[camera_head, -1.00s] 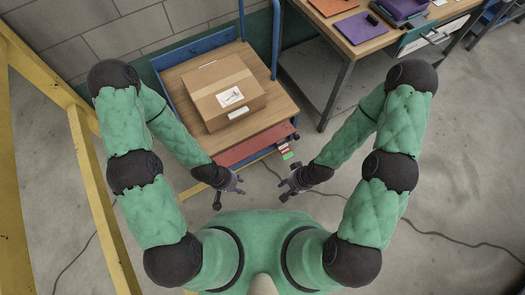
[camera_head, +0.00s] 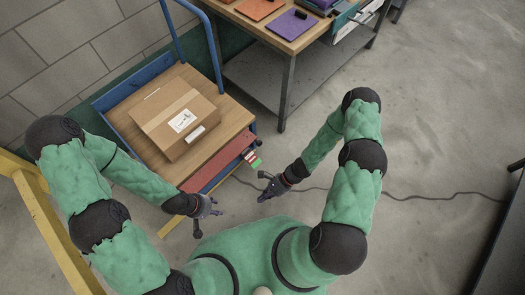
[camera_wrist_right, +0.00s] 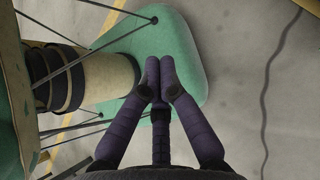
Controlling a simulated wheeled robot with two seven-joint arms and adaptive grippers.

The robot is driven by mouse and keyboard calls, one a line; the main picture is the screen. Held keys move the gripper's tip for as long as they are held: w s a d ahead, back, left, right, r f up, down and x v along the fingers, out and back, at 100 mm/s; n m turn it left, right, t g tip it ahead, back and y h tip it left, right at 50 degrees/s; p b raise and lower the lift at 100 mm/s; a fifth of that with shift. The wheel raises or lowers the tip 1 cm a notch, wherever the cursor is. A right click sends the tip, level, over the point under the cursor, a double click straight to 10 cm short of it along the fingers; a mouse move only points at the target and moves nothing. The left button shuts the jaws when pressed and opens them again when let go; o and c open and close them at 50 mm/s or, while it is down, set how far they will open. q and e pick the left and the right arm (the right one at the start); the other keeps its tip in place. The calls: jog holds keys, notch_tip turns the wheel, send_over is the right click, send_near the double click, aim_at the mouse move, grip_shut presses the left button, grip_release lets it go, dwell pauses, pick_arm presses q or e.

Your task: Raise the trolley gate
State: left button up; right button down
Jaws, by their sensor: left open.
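The trolley (camera_head: 216,130) has a wooden deck, blue end frames and a cardboard box (camera_head: 176,108) on top. A red panel (camera_head: 215,162), which looks like the gate, hangs down along the deck's near edge. A small red, white and green tag (camera_head: 251,158) sits by its right end. My left gripper (camera_head: 207,222) is open and empty, just in front of the panel's left end and apart from it. My right gripper (camera_head: 263,187) is empty, right of the tag, touching nothing; its fingers (camera_wrist_right: 160,75) fill the middle of the right wrist view, two tips close together.
A workbench (camera_head: 275,38) with coloured panels stands behind, right of the trolley. A yellow frame (camera_head: 55,235) is at lower left. A cable (camera_head: 410,195) crosses the floor; a dark-edged object (camera_head: 505,240) is at the right edge. Floor at right is mostly clear.

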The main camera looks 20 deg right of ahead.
jog(key=w+d+f+m+t+h+b, duration=0.1)
jog(key=w+d+f+m+t, duration=0.2)
jog(key=w+d+m+t, duration=0.4)
jog(key=w+d+f+m+t, duration=0.45)
jog(key=w+m, duration=0.35)
jog(key=w, duration=0.2)
jog(key=b+x, duration=0.4)
jog(key=x, duration=0.4)
jog(key=shift+t, duration=0.35)
jog(key=r, duration=0.1)
jog(key=w+r, duration=0.2)
jog(key=r, duration=0.1)
jog(key=shift+d+r+b, duration=0.1)
jog(key=shift+d+b, duration=0.2)
jog(key=shift+b, duration=0.1)
jog(key=shift+r+g+h+p, duration=0.45)
jog(key=shift+g+h+p, duration=0.05)
jog(key=shift+p, duration=0.3)
jog(key=shift+r, duration=0.1)
